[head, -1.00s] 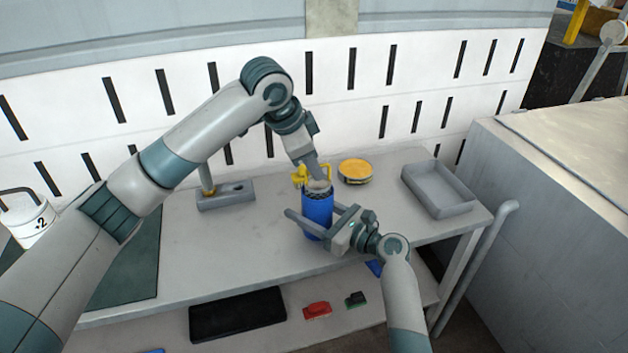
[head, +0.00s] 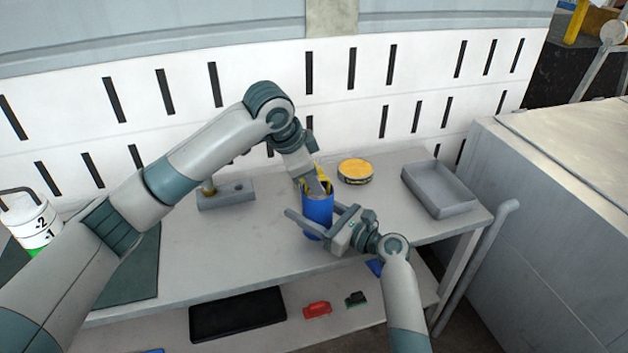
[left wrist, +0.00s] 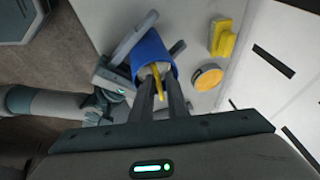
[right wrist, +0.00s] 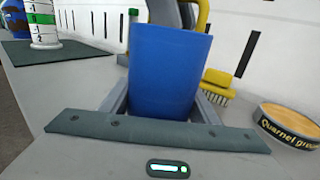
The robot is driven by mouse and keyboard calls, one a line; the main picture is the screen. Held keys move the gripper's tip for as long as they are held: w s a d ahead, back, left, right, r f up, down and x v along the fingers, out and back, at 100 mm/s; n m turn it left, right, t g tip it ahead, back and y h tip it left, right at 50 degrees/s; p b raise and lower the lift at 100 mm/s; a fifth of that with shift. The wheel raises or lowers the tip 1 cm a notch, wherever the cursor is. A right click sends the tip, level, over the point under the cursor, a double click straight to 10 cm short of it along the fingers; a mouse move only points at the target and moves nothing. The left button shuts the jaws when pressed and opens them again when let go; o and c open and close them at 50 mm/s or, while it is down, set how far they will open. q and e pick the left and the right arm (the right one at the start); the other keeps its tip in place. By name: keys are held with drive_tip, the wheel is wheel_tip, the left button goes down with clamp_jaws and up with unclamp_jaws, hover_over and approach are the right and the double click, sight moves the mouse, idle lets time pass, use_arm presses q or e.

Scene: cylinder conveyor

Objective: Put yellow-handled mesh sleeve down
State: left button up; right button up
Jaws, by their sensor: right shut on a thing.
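The blue cylinder (head: 317,215) stands upright at the front of the table, and it also shows in the right wrist view (right wrist: 170,70). My right gripper (head: 322,231) is shut on its sides. The yellow handle of the mesh sleeve (left wrist: 157,76) rises from the cylinder's mouth and shows as a yellow bar in the right wrist view (right wrist: 203,18). The mesh itself is hidden, apparently inside the cylinder. My left gripper (left wrist: 160,92) points down at the mouth, its fingers apart on either side of the handle.
A yellow brush (right wrist: 217,85) and a round yellow-topped tin (head: 355,170) stand behind the cylinder. A grey tray (head: 438,190) is at the right, a grey holder block (head: 226,197) at the left. A red item (head: 317,310) lies on the lower shelf. The table's middle left is clear.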

use_arm(q)
drive_tip(key=shift+r, duration=0.15)
drive_tip(key=v, duration=1.2)
idle(0.4)
use_arm(e)
drive_tip(key=o, duration=1.2)
drive_tip(key=shift+o, duration=0.2)
drive_tip(key=shift+d, duration=0.1)
drive_tip(key=v, duration=1.2)
